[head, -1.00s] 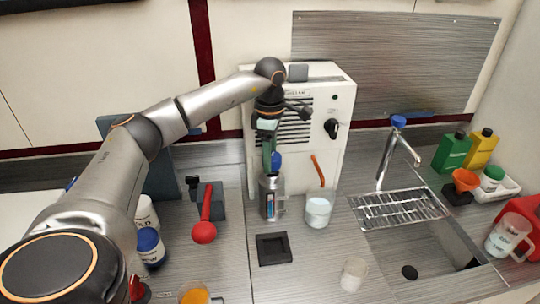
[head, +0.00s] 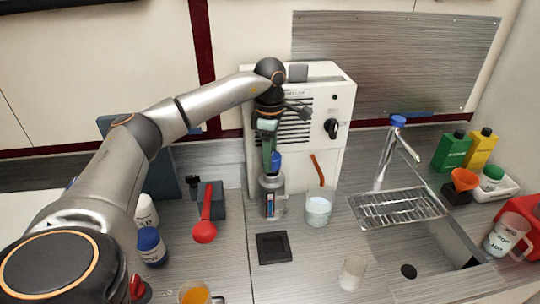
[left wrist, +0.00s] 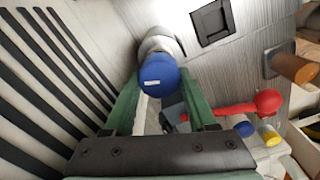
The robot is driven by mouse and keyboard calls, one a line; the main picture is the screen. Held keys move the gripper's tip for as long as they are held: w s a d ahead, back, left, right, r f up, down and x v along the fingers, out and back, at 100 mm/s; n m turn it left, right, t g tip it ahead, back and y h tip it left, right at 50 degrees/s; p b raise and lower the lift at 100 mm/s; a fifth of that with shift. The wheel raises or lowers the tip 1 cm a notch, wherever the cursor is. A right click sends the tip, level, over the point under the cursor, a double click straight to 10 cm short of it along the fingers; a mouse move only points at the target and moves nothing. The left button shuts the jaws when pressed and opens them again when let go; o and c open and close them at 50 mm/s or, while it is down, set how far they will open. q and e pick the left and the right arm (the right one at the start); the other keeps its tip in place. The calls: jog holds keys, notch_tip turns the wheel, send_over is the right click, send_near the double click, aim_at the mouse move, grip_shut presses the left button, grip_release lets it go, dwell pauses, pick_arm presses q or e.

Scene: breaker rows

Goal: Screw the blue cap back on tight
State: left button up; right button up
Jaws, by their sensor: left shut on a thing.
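The bottle (head: 272,197) is grey with a dark and blue label and stands upright in front of the white machine. The blue cap (head: 276,160) is at the top of the bottle; it also shows in the left wrist view (left wrist: 158,76) with the grey bottle shoulder (left wrist: 160,42) behind it. My left gripper (head: 270,164) points down from above, its green fingers shut on the blue cap. Whether the cap is seated on the neck cannot be told. My right gripper is not in view.
A glass beaker (head: 318,208) stands close to the right of the bottle. A red spoon-like tool (head: 205,229) rests on a dark block to the left. A black square pad (head: 273,247) lies in front. The white machine (head: 343,110) stands close behind.

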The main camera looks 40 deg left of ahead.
pick_arm(q)
jog(key=shift+f+b, duration=0.55)
jog(key=shift+f, duration=0.7)
dwell(0.3)
jog(key=o, duration=1.4)
jog(key=shift+r, duration=0.1)
notch_tip(320, 180, up, 12)
jog(key=shift+f, duration=0.25)
jog(key=shift+r, duration=0.45)
